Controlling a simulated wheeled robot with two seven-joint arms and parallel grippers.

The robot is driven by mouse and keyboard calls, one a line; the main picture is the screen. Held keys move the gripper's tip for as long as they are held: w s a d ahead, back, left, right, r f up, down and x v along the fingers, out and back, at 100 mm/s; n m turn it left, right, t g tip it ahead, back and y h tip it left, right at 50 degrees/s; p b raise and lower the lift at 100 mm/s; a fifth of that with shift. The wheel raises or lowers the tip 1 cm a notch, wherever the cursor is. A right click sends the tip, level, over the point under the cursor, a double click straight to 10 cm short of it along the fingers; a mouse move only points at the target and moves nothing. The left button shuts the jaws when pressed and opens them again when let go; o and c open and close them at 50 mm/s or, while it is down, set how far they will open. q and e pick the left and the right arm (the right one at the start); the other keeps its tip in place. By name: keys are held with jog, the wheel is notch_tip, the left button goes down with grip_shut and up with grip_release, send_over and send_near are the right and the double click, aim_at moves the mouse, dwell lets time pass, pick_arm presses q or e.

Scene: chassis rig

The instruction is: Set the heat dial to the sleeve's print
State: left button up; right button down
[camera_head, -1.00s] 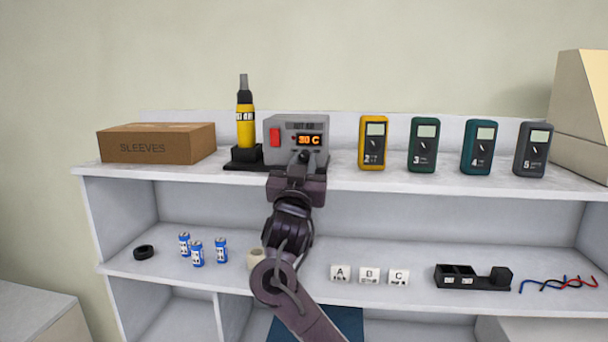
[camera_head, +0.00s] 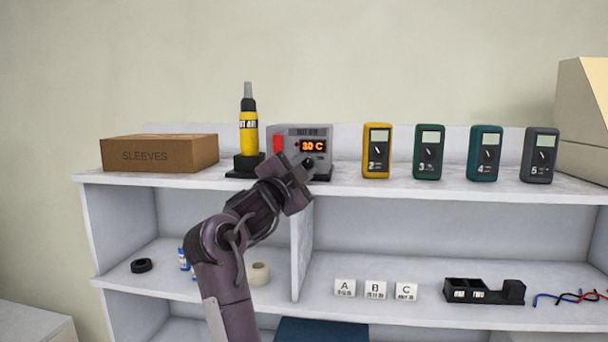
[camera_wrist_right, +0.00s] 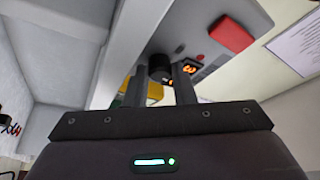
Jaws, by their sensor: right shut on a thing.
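A cardboard box (camera_head: 190,153) printed SLEEVES is further left. I see no loose sleeve or temperature print. My left gripper is out of view.
Several meters stand to the right, the yellow one (camera_head: 377,165) nearest. The lower shelf holds a black ring (camera_head: 141,266), a tape roll (camera_head: 258,273), lettered blocks (camera_head: 375,290), a black holder (camera_head: 480,290) and wires. My arm partly hides the blue batteries (camera_head: 184,263).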

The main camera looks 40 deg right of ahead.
jog(key=shift+m+g+y, duration=0.3)
jog(key=shift+m+g, duration=0.1)
jog(key=shift+m, duration=0.8)
jog(key=c, duration=1.3)
grip_release()
jog(key=shift+o, duration=0.5)
jog(key=shift+w, duration=0.1)
jog(key=shift+f, duration=0.2)
